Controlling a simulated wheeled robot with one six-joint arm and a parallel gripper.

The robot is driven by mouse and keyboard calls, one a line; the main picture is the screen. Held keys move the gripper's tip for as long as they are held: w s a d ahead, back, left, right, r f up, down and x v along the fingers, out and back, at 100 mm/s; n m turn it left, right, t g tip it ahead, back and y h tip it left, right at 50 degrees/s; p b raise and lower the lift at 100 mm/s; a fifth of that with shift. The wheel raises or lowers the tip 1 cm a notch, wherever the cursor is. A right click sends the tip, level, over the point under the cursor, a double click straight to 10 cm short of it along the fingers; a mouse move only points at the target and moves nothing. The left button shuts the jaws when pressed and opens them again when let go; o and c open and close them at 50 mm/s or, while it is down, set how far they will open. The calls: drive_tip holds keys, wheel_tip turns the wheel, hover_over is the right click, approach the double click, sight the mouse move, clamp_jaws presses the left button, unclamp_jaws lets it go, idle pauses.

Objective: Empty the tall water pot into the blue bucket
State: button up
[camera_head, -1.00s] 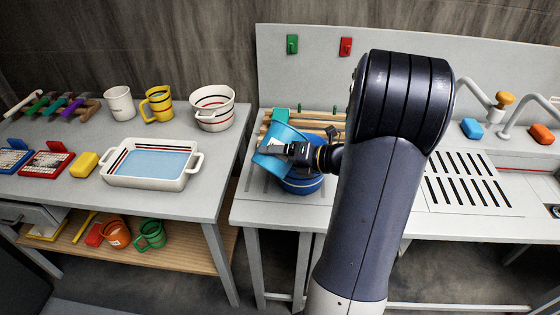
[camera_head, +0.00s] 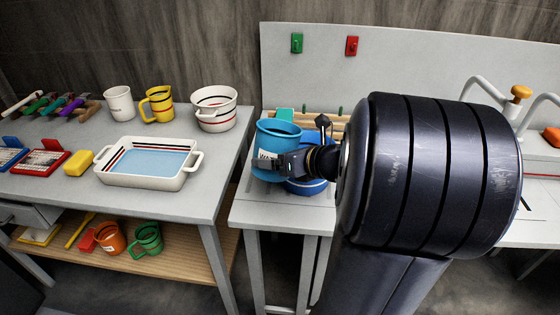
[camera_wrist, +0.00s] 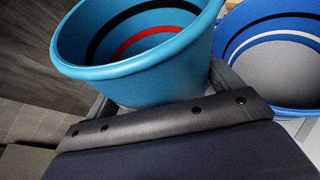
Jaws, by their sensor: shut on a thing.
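The tall water pot (camera_head: 279,132) is light blue with a white label. My gripper (camera_head: 275,164) is shut on it and holds it nearly upright, above and slightly left of the blue bucket (camera_head: 309,187). In the wrist view the pot (camera_wrist: 150,78) shows black and red rings inside; no water shows in the visible part, and its bottom is hidden. The bucket (camera_wrist: 234,42) stands beside and below it in that view, with a white ring inside and a greyish lower area. I cannot tell how full the bucket is. My arm hides part of it in the head view.
A wooden rack (camera_head: 332,121) stands behind the bucket. Left across a gap, another table holds a white basin of water (camera_head: 150,182), a white pot (camera_head: 214,125) and a yellow jug (camera_head: 158,105). My arm covers much of the right counter.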

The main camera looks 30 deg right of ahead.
drive_tip(key=shift+s+a+f+n+h+b, duration=0.15)
drive_tip(key=shift+f+n+b, duration=0.25)
drive_tip(key=shift+b, duration=0.45)
drive_tip(key=shift+w+a+f+n+h+b, duration=0.1)
drive_tip(key=shift+a+f+n+h+b, duration=0.3)
drive_tip(key=shift+b, duration=0.4)
drive_tip(key=shift+s+f+n+h+b, duration=0.15)
drive_tip(key=shift+f+n+h+b, duration=0.15)
drive_tip(key=shift+b, duration=0.6)
drive_tip(key=shift+r, duration=0.25)
wheel_tip(320, 180, up, 4)
drive_tip(key=p, duration=0.3)
drive_tip(key=shift+p, duration=0.4)
drive_tip(key=shift+f, duration=0.15)
drive_tip(key=shift+s, duration=0.1)
